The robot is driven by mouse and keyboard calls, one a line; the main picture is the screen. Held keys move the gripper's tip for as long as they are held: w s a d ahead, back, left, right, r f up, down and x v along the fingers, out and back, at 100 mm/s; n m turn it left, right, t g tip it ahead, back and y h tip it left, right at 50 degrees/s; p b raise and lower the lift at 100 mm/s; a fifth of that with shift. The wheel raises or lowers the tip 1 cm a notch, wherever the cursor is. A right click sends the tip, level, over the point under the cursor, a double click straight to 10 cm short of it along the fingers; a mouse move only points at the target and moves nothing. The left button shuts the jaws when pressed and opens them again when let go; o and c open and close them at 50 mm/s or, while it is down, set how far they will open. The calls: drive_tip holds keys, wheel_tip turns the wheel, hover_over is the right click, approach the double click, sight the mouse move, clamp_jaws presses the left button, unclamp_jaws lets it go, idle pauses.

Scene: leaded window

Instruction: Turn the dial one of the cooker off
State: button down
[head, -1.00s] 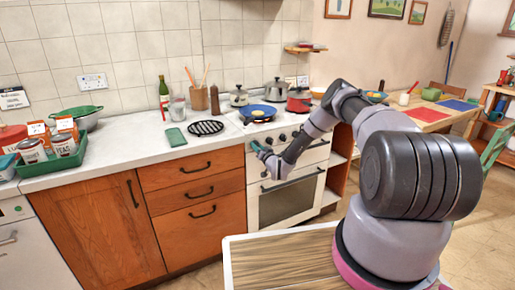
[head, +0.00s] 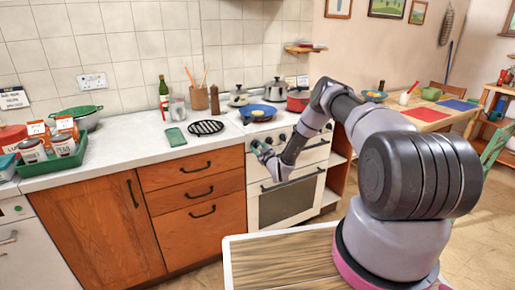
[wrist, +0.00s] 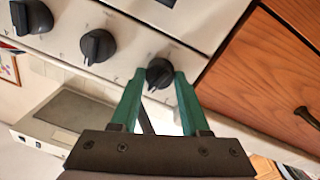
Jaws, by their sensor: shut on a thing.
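The white cooker (head: 285,207) stands right of the wooden drawers in the head view. Its front panel carries a row of dark dials. In the wrist view, the dial at the end of the row nearest the wood (wrist: 159,70) sits between the green fingers of my gripper (wrist: 157,80), which is shut on it. Two more dials, a middle one (wrist: 97,46) and a farther one (wrist: 31,16), show to its left there. In the head view my gripper (head: 259,148) is at the left end of the panel and hides the gripped dial.
A blue pan (head: 258,112) with yellow food, a red pot (head: 298,100) and grey pots stand on the hob. A wooden drawer front (wrist: 265,75) lies close beside my gripper. An oven handle (head: 292,180) crosses the door below the panel.

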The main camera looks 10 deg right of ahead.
drive_tip(key=shift+n, duration=1.4)
drive_tip(key=shift+c, duration=2)
unclamp_jaws()
drive_tip(key=v, duration=1.1)
drive_tip(key=shift+w+d, duration=0.1)
drive_tip(key=shift+d, duration=0.05)
